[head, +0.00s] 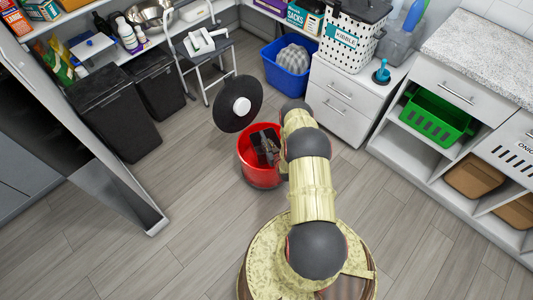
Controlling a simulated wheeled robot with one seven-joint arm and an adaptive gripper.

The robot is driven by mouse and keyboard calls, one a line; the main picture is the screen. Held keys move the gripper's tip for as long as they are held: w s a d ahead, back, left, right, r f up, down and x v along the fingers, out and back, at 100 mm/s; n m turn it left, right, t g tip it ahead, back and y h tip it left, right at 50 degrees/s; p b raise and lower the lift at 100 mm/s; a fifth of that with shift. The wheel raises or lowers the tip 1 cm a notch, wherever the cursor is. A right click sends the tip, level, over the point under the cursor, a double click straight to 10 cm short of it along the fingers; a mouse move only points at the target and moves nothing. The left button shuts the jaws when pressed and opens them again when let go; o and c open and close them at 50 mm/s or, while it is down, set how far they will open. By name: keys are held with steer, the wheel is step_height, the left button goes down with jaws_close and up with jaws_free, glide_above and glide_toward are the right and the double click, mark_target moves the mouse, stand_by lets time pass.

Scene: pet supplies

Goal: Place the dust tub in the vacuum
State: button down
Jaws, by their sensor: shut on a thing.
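The vacuum (258,176) looks like a round red canister standing on the floor. A round black lid (236,116) with a white knob stands raised at its back left. My gripper (264,148) is dark and points down at the canister's open top, over or inside it; I cannot tell how deep. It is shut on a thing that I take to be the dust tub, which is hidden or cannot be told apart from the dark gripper. My arm covers the canister's right side.
A step stool (206,62) stands behind. Black bins (118,112) are at the left. A blue bin (290,82) and white drawers (345,98) stand at the back right. A green basket (436,118) is on a right shelf. The floor left of the canister is clear.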

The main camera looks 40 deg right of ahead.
steer(key=shift+w+f+b, duration=0.1)
steer(key=shift+f+b, duration=0.95)
steer(key=shift+f, duration=1.6)
steer(key=shift+f, duration=0.55)
steer(key=c, duration=1.7)
jaws_free()
